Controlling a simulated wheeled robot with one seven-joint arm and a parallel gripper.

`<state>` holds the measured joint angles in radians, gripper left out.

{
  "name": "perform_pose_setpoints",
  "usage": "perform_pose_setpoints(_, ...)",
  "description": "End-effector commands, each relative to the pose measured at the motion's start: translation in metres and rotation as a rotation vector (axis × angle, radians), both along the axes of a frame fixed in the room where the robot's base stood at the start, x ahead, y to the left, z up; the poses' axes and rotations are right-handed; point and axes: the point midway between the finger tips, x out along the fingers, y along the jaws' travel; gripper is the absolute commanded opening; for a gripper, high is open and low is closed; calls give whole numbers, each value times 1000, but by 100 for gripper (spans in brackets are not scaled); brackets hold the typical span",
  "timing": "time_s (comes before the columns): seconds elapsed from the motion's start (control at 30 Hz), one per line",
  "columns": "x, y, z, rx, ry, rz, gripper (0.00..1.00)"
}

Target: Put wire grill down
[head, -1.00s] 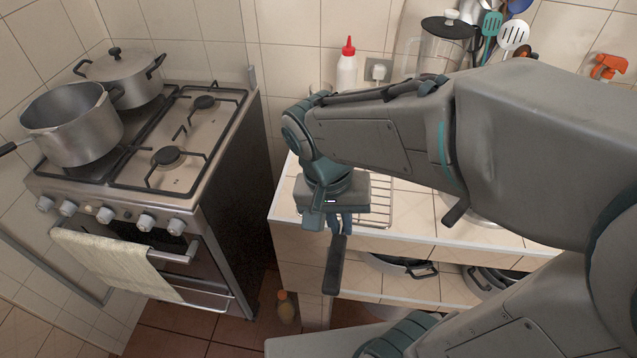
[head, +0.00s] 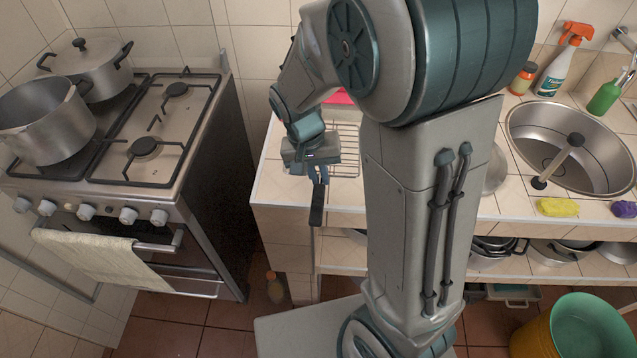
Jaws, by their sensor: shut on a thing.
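The wire grill (head: 346,163) shows in the head view as a grid of thin metal bars at the left end of the tiled counter. Its dark handle (head: 317,206) points toward me, past the counter's front edge. My gripper (head: 318,177) is shut on the handle near the front edge. My wrist and arm hide part of the grill. I cannot tell whether the bars touch the counter or are slightly above it.
The stove (head: 150,130) with two pots stands left, across a gap from the counter (head: 272,190). Right of my arm are a sink (head: 590,150), a yellow sponge (head: 558,207) and a spray bottle (head: 560,65). Pans fill the lower shelf. A bucket (head: 580,330) stands lower right.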

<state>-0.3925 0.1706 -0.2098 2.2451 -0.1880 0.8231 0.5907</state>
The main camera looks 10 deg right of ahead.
Motion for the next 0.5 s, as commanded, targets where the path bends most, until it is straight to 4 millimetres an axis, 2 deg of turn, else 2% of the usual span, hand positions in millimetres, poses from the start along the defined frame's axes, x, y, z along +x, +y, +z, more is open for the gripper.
perform_pose_setpoints(0.3, 0, 0, -35, -1, 3, -2, 0)
perform_pose_setpoints(0.5, 1, 0, -40, 1, -2, -2, 0)
